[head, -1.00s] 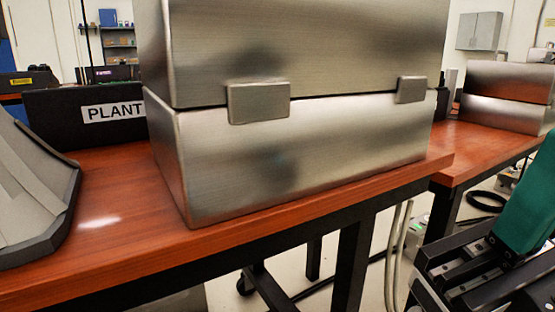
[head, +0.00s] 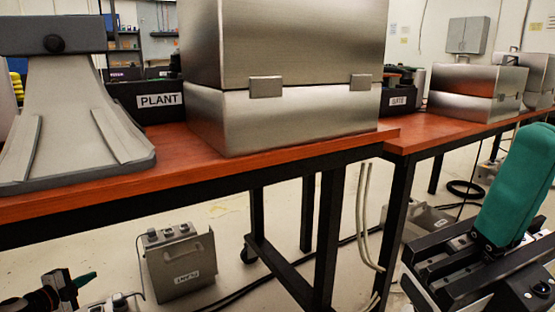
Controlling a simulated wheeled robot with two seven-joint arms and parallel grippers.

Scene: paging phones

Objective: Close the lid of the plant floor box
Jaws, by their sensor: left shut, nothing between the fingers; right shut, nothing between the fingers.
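The plant floor box (head: 165,236) is a grey metal box on the floor below the table, with several knobs on top. A grey panel (head: 183,262) on its near side, seemingly its lid, has a handle and a label that looks upside down; it appears to stand open. My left gripper (head: 92,276), black with a teal tip, is shut and empty at the lower left, apart from the box in the picture. My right gripper (head: 525,140), with teal fingers, is shut and empty at the right, far from the box.
A wooden-topped table (head: 290,154) with black legs bears a large steel box (head: 310,115), a grey flared stand (head: 75,125) and a black PLANT unit (head: 158,101). A second table (head: 425,140) bears more steel boxes. Cables and another grey box (head: 425,217) lie on the floor.

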